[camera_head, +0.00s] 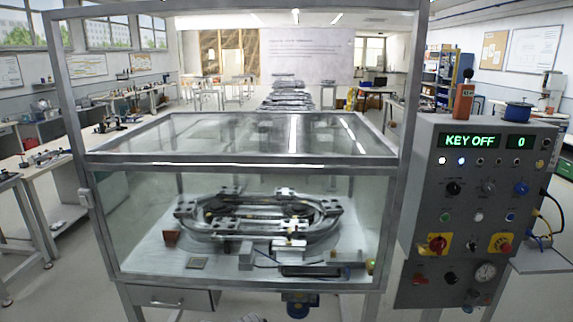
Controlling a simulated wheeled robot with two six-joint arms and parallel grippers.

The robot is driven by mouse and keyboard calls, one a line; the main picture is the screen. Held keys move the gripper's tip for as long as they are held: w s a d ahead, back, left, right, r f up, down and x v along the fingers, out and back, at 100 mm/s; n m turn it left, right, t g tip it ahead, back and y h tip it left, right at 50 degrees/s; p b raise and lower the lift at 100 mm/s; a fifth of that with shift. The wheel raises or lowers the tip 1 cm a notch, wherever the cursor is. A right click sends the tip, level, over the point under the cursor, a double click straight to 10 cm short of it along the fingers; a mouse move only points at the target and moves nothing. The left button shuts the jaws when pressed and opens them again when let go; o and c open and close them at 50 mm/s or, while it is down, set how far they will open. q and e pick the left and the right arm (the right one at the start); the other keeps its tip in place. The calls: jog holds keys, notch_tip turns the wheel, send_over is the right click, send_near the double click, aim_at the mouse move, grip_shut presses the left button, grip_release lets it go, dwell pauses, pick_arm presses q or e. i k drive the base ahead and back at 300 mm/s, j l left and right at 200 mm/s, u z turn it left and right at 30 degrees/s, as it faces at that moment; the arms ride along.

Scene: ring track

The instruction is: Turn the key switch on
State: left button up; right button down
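A grey control panel (468,230) stands at the right. Its green display (470,141) reads "KEY OFF", and a smaller green display (518,142) beside it reads "0". Several knobs and buttons fill the panel, including a black knob (453,188) and a red rotary switch on a yellow plate (437,244). Which control is the key switch is too small to tell. Neither of my grippers is in view.
A metal-framed glass enclosure (120,165) stands in front, left of the panel, with an oval ring track (262,212) inside. Cables (556,205) hang at the panel's right side. Benches (70,180) line the left wall. Open floor lies left of the enclosure.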

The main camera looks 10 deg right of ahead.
aim_at(471, 245)
jog(key=z, duration=1.65)
